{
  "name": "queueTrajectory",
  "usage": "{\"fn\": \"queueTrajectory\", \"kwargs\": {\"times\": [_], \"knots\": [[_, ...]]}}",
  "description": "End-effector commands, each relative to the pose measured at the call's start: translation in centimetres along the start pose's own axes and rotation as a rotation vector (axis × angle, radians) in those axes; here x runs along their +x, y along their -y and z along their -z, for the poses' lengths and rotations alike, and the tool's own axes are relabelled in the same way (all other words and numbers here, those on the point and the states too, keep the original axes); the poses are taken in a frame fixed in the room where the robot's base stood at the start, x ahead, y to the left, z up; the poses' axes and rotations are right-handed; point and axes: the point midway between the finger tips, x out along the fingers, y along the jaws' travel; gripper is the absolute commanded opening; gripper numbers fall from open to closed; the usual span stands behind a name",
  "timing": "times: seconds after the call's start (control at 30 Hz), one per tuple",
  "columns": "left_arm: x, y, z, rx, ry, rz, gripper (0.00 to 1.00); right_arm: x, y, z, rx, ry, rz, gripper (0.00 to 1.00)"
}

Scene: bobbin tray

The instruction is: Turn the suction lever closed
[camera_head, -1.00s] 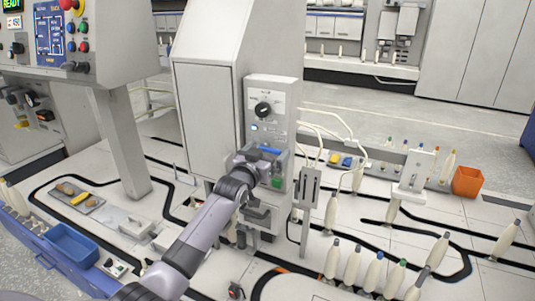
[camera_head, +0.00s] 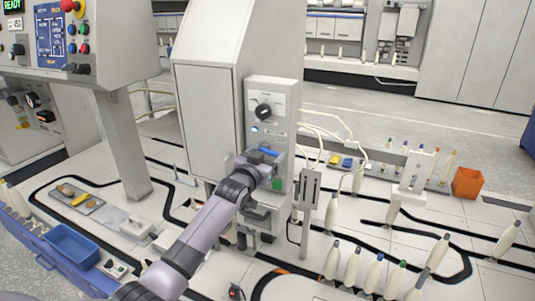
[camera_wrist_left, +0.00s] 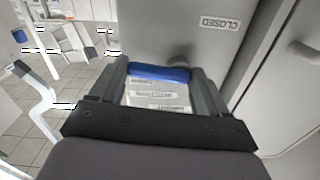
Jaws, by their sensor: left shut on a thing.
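The suction lever has a blue grip (camera_head: 268,151) on the front of the grey control box (camera_head: 285,98). In the left wrist view the blue grip (camera_wrist_left: 158,73) lies between the two fingers of my left gripper (camera_wrist_left: 160,82), which is shut on it. A "CLOSED" label (camera_wrist_left: 220,22) is on the grey panel above and to the right of the grip. In the head view my left gripper (camera_head: 260,161) is at the box front and hides part of the lever. My right gripper is not in view.
A green block (camera_head: 277,184) is on the box just below my gripper. A grey bracket (camera_head: 309,188) and pale hoses (camera_head: 322,128) are to its right. Several bobbins (camera_head: 352,264) stand at the front right. A blue tray (camera_head: 72,246) lies at the left.

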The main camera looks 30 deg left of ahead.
Motion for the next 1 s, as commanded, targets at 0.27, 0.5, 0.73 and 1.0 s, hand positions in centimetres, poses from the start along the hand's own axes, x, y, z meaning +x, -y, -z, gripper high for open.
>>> {"fn": "queueTrajectory", "kwargs": {"times": [0.27,0.5,0.73,1.0], "knots": [[0.0,-0.1,-0.6,0.235,0.002,-0.003,0.46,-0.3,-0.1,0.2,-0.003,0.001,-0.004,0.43],[0.0,-0.1,-1.2,0.463,0.001,-0.004,0.46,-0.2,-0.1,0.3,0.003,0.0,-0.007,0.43],[0.0,0.2,-1.7,0.683,0.002,-0.005,0.46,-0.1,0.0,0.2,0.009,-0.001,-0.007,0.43],[-0.1,0.6,-2.2,0.94,0.002,-0.005,0.46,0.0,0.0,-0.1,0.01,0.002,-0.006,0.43]]}}
